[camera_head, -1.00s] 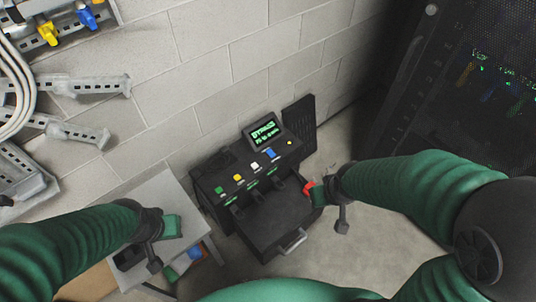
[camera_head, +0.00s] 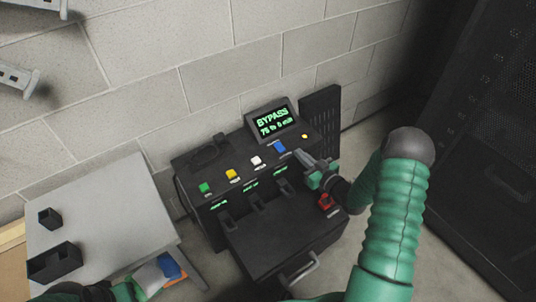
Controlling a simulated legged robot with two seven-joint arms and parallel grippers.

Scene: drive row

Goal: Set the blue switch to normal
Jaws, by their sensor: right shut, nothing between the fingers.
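The blue switch (camera_head: 280,147) sits at the right end of a row of coloured switches on top of a black machine (camera_head: 290,238). The machine's screen (camera_head: 272,121) reads BYPASS in green, with a smaller line below. My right gripper (camera_head: 297,152) is shut and empty. Its tips are just right of the blue switch, close to it; I cannot tell whether they touch. Only a small part of my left gripper (camera_head: 122,291) shows at the bottom edge, and its jaws cannot be made out.
White (camera_head: 256,161), yellow (camera_head: 231,175) and green (camera_head: 204,188) switches stand left of the blue one. A red switch (camera_head: 325,202) is on the lower right front. A grey table (camera_head: 110,205) with black holders stands at left. A block wall is behind, a dark rack (camera_head: 470,160) at right.

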